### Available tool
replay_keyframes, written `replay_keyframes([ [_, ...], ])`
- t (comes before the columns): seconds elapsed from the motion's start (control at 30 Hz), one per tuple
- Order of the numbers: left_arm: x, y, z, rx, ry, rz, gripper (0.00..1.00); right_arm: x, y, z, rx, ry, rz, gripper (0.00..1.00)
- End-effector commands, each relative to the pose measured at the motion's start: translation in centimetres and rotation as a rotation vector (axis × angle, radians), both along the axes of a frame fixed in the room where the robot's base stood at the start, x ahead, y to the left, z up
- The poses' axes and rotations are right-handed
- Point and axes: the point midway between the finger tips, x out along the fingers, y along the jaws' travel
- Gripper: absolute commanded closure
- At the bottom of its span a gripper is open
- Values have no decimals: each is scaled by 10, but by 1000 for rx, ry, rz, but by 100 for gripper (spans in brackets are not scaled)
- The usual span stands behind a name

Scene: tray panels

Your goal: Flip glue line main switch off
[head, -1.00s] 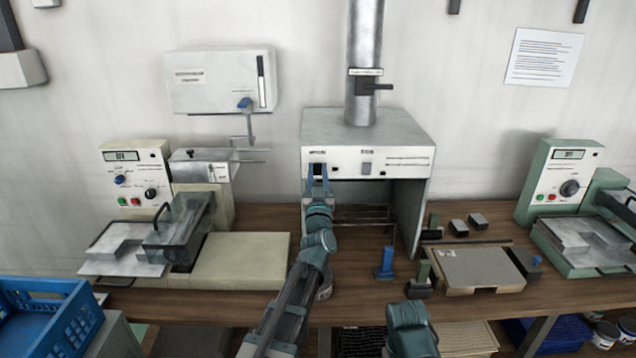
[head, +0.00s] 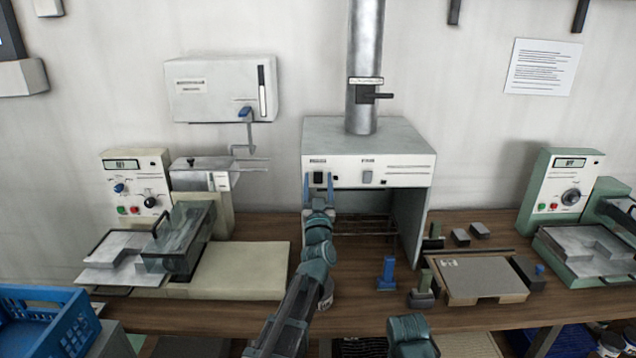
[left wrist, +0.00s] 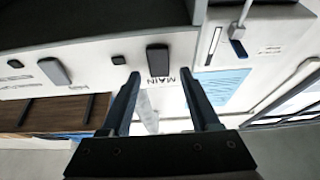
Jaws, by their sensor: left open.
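The main switch (head: 318,179) is a dark rocker, the left of two on the white front panel of the fume box (head: 400,172). In the left wrist view the switch (left wrist: 158,60) is beside the label MAIN (left wrist: 161,81). My left gripper (head: 319,175) is open and empty, its blue fingers on either side of the main switch. In the left wrist view the gripper (left wrist: 160,73) has its tips level with the label. I cannot tell whether they touch the panel, or which way the rocker is tipped. My right gripper is not in view.
A second, grey rocker (head: 367,177) sits right of the main switch. A metal duct (head: 361,60) rises from the box. Cream (head: 135,165) and green (head: 565,165) machines flank it. A blue upright tool (head: 387,272) and a board (head: 475,278) stand on the wooden bench.

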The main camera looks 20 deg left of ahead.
Motion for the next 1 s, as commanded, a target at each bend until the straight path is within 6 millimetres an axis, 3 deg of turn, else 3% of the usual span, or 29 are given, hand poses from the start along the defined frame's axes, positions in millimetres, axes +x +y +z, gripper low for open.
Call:
replay_keyframes([
  [0.6, -103, -28, -51, -1, 0, 0, 38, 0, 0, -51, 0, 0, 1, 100],
  [1.0, -119, -34, -57, 0, 0, 1, 38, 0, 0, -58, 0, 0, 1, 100],
])
